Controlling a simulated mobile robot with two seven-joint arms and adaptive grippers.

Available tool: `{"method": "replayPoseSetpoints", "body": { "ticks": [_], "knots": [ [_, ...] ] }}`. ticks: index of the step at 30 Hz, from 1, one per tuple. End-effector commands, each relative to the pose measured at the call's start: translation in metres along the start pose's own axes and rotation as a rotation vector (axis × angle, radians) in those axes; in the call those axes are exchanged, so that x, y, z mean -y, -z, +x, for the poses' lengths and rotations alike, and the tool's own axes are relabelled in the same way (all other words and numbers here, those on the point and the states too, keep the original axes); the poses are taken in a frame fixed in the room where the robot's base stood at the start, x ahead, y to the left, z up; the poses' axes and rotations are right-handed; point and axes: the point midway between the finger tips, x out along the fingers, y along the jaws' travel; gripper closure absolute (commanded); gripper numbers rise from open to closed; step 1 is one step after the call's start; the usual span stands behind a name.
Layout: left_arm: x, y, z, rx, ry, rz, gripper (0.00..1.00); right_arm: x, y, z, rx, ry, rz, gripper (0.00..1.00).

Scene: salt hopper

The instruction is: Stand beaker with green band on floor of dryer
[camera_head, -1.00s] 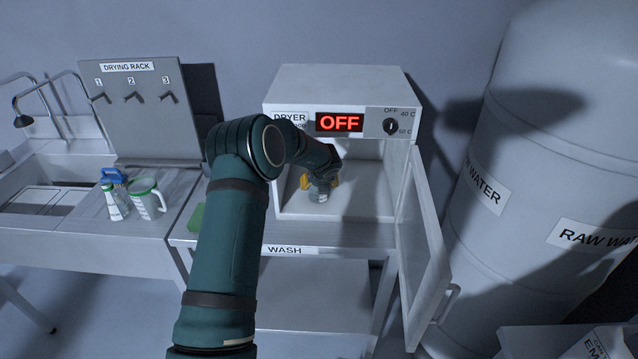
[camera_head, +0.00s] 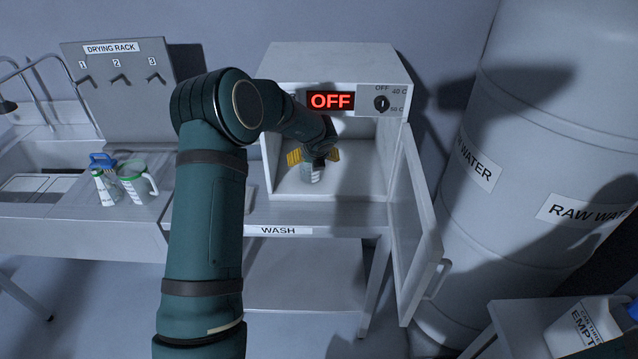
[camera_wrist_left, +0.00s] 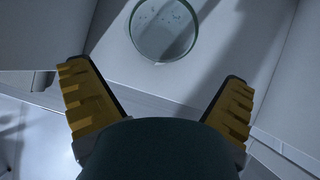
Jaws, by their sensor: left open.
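The beaker (camera_head: 311,173) stands upright on the floor of the dryer (camera_head: 290,188), whose door is open to the right. My left gripper (camera_head: 313,157) is inside the dryer, open, just above the beaker and apart from it. The left wrist view shows the beaker's round rim (camera_wrist_left: 163,55), greenish, beyond the spread yellow fingers of the left gripper (camera_wrist_left: 155,75), with nothing between them. The gripper hides the beaker's upper part in the head view, and I cannot make out a band there. My right gripper is not in view.
The open dryer door (camera_head: 418,225) bounds the right side. A green-rimmed jug (camera_head: 136,184) and a blue-topped flask (camera_head: 106,186) stand by the drying rack (camera_head: 125,90) at left. A large raw water tank (camera_head: 550,150) fills the right.

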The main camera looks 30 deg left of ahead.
Motion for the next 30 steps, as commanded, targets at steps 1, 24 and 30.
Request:
{"method": "replayPoseSetpoints", "body": {
  "ticks": [1, 24, 30],
  "knots": [
    [0.000, 0.012, -0.003, -0.004, -0.001, 0.005, 0.00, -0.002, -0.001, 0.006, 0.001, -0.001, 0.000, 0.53],
    [-0.001, 0.091, -0.059, -0.003, -0.002, 0.003, 0.00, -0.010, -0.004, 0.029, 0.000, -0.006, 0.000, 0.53],
    [0.008, 0.119, -0.046, -0.002, 0.020, 0.316, 0.00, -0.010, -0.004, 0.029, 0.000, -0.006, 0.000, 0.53]
  ]
}}
